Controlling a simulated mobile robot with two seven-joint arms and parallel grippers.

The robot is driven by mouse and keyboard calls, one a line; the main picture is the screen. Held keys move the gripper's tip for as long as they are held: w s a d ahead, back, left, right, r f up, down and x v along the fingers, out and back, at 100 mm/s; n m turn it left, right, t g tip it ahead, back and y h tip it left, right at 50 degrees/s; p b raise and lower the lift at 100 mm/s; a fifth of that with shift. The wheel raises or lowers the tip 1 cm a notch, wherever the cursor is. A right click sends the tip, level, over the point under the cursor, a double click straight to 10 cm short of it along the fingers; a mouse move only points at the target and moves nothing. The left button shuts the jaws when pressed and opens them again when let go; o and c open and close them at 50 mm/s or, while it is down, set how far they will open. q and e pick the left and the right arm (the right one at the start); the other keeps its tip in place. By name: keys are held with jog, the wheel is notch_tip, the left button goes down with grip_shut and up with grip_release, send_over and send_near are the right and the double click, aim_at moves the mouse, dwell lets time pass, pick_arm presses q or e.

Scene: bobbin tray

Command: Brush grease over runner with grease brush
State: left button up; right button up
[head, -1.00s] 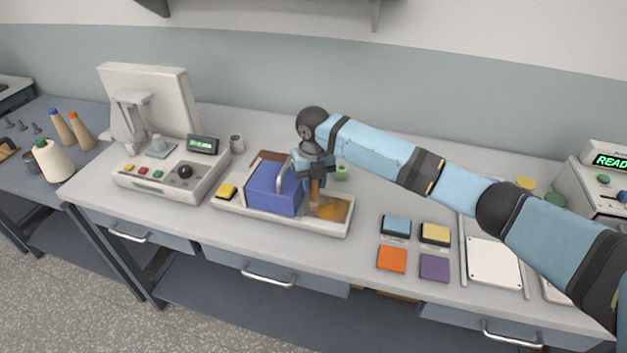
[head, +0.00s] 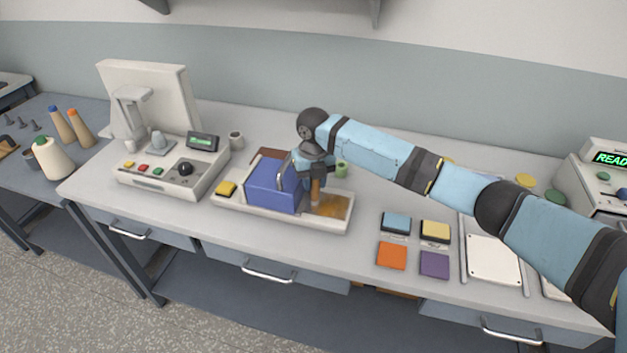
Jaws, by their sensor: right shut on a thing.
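My right gripper (head: 317,172) points down over the right part of a long white tray (head: 270,225). It is shut on the grease brush (head: 316,190), whose orange-brown handle shows below the jaws. The brush's lower end is over a brown, amber-smeared recess (head: 335,207) in the tray, likely the greased runner. I cannot tell exactly whether the bristles touch it. A blue block (head: 272,187) with a metal handle stands in the tray just left of the brush. My left gripper is not in view.
A control box (head: 170,172) stands further left. Blue, yellow, orange (head: 391,256) and purple pads lie to the right. A small green cup (head: 341,170) is behind the gripper. The bench front is clear.

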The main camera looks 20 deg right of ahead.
jog(key=shift+w+d, duration=0.5)
jog(key=shift+w, duration=0.3)
jog(key=shift+w+d, duration=0.5)
jog(key=shift+w, duration=0.3)
jog(key=shift+b, duration=0.3)
